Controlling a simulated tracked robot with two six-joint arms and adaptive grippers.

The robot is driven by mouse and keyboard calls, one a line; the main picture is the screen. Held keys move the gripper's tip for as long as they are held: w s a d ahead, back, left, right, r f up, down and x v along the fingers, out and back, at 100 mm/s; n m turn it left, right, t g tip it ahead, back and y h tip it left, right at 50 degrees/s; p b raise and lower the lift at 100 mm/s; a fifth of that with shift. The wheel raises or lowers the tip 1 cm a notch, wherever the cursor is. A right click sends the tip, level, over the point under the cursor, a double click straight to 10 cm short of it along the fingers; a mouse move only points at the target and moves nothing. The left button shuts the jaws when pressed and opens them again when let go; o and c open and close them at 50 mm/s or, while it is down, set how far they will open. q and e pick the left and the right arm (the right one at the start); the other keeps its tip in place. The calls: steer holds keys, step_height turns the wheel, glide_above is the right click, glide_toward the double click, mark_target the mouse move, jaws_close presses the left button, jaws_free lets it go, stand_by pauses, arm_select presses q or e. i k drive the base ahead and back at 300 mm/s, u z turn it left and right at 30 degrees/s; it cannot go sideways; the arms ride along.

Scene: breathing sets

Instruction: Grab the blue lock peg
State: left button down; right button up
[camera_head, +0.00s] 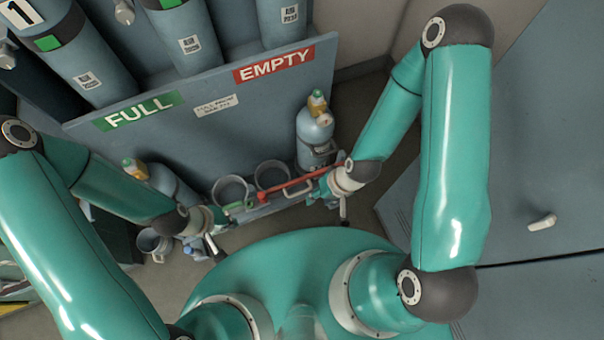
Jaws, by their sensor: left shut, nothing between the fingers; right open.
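I cannot make out the blue lock peg for certain. A small pale-blue item (194,250) shows beside my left gripper (212,243), but it is too small to identify. The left gripper is shut and empty, low at the left end of the cylinder rack. My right gripper (328,203) is open near the right end of a red bar (296,187) across the front of the rack. Whether it touches the bar is unclear. The hand hides part of the rack there.
A grey cylinder (314,130) stands in the rack at right; another (172,186) stands at left. Empty ring holders (231,190) lie between them. A panel (200,125) marked FULL and EMPTY rises behind. A grey cabinet (545,180) is at right.

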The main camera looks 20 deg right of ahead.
mark_target(187, 250)
steer(key=u, duration=0.05)
steer(key=k, duration=2.55)
steer(key=u, duration=0.7)
steer(key=i, duration=1)
